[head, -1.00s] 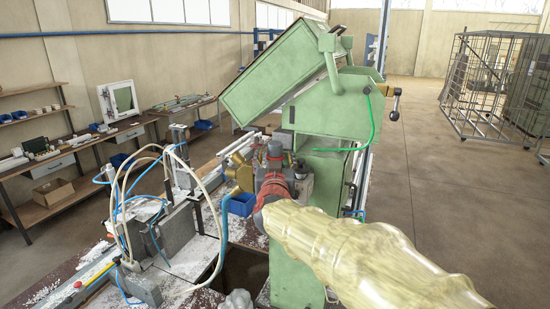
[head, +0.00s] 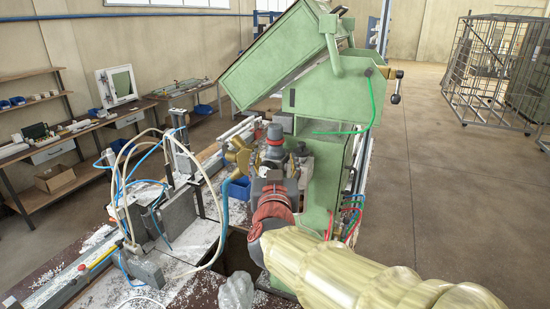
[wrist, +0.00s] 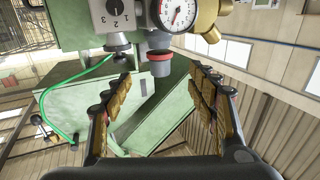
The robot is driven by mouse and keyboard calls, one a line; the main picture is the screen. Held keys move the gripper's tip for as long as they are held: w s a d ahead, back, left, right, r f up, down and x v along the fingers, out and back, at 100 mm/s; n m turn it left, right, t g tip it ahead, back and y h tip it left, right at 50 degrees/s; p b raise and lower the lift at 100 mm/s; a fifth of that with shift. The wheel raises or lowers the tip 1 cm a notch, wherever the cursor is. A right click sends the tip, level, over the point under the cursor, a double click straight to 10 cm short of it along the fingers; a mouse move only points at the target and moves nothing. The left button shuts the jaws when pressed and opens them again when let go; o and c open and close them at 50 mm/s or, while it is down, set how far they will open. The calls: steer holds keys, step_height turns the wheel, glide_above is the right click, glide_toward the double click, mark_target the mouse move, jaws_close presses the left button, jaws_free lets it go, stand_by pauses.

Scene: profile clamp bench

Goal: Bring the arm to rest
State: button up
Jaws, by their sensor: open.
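My gripper (wrist: 160,78) is open in the wrist view, with its brown-padded fingers spread left and right and nothing held between them. Beyond the fingers are a grey fitting with a red rim (wrist: 160,62), a round dial gauge (wrist: 178,14) and a numbered knob (wrist: 114,12). I cannot tell the exact gap to them. In the head view my pale yellow arm reaches in from the lower right to a red wrist joint, which hides most of the gripper. The green machine (head: 330,105) stands just beyond and right of the wrist.
Clamps with looping white hoses (head: 128,150) stand on the bench at left. Coloured hoses (head: 352,218) hang right of the machine. Open floor (head: 440,170) lies right, with a wire cage (head: 492,75) behind.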

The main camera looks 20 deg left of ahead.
stand_by(0.3)
steer(key=s+a+f+n+g+y, duration=0.25)
steer(key=s+a+f+g, duration=0.3)
steer(key=f, duration=0.45)
steer(key=s+d+f+g+b, duration=0.3)
steer(key=s+f+g, duration=0.1)
steer(key=s+f, duration=0.35)
steer(key=s+d+f+m+h+b, duration=0.2)
steer(key=s+d+f+b, duration=0.3)
steer(key=d, duration=0.9)
steer(key=s+d+f+m+g+h+b, duration=0.1)
steer(key=s+d+f+b, duration=0.5)
steer(key=d+f+b, duration=0.6)
steer(key=s+d+f+m+g+h+b, duration=0.1)
steer(key=s+d+f+m+h+b, duration=0.2)
steer(key=d+f+b, duration=0.6)
steer(key=s+d+f+h, duration=0.2)
steer(key=d+f, duration=0.3)
steer(key=d, duration=0.2)
steer(key=shift+s, duration=0.2)
